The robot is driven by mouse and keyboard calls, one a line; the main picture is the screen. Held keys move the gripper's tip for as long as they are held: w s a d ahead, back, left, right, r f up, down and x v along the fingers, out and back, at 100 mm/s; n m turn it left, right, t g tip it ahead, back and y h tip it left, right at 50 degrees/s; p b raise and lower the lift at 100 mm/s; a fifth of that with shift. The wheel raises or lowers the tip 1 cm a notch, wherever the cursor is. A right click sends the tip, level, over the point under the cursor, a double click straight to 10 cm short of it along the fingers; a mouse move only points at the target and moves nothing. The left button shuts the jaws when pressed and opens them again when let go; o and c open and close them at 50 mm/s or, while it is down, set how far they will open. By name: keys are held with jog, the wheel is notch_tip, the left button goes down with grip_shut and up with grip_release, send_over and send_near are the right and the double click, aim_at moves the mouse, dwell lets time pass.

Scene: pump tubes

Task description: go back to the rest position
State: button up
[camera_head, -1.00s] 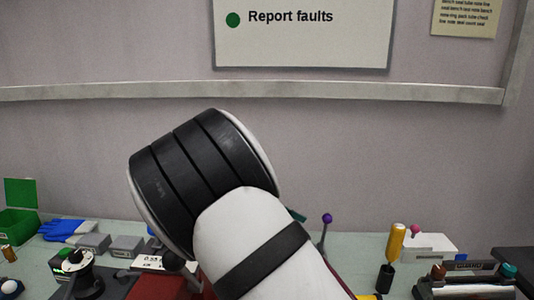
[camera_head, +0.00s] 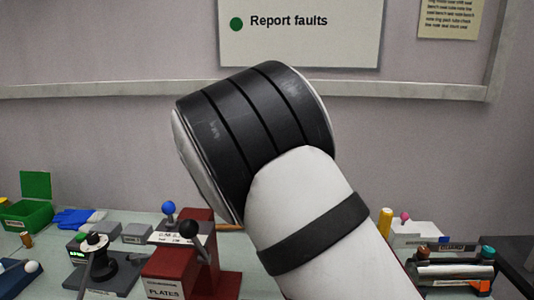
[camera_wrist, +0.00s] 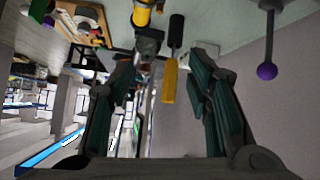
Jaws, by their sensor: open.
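My gripper (camera_wrist: 165,105) shows in the wrist view with its two dark green-padded fingers spread apart and nothing between the pads. Beyond the fingertips, a yellow-handled tool (camera_wrist: 169,82) and a yellow and black item (camera_wrist: 143,14) show near the bench. In the head view my own arm fills the middle and hides part of the bench; the gripper itself does not show there.
On the bench in the head view are a green box (camera_head: 27,212), blue gloves (camera_head: 75,218), a red device (camera_head: 172,268) marked PLATES, and an orange-and-grey device (camera_head: 455,268). A purple knob (camera_wrist: 267,71) on a rod is at the wrist view's right.

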jog(key=s+d+r+n+y, duration=0.3)
jog(key=s+d+r+y, duration=0.1)
jog(key=s, duration=0.3)
jog(key=s+d+r+n+y, duration=0.3)
jog(key=s+d+r+n, duration=0.15)
jog(key=s, duration=0.25)
jog(key=s+r+n+t+y, duration=0.1)
jog(key=s+n+t+y, duration=0.2)
jog(key=s+n, duration=0.5)
jog(key=s, duration=0.9)
jog(key=shift+d+r+t, duration=0.2)
jog(key=shift+r+t, duration=0.15)
jog(key=shift+t, duration=0.05)
